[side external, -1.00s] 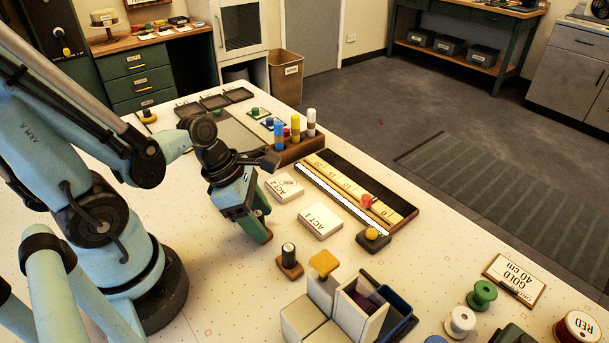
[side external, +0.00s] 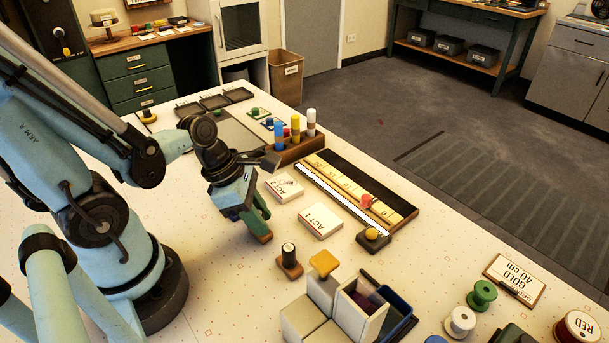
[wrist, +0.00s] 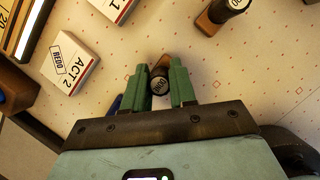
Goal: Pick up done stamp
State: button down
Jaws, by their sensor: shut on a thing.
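My gripper (side external: 258,212) is low over the white table, left of the two ACT boxes in the side view. Its green fingers are shut on the done stamp. In the wrist view my gripper (wrist: 160,84) has the done stamp (wrist: 159,83) between its fingers, its round dark top with partly readable pale lettering facing the camera. In the side view the stamp's brown base (side external: 263,238) shows below the fingers; the rest is hidden. I cannot tell whether the base touches the table.
The ACT 2 box (side external: 284,187) and ACT 1 box (side external: 320,221) lie to the right. A rack with colored tubes (side external: 296,147) stands behind. Pale bins (side external: 325,308) are in front.

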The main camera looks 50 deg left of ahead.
jog(key=shift+r, duration=0.2)
jog(key=shift+r, duration=4.75)
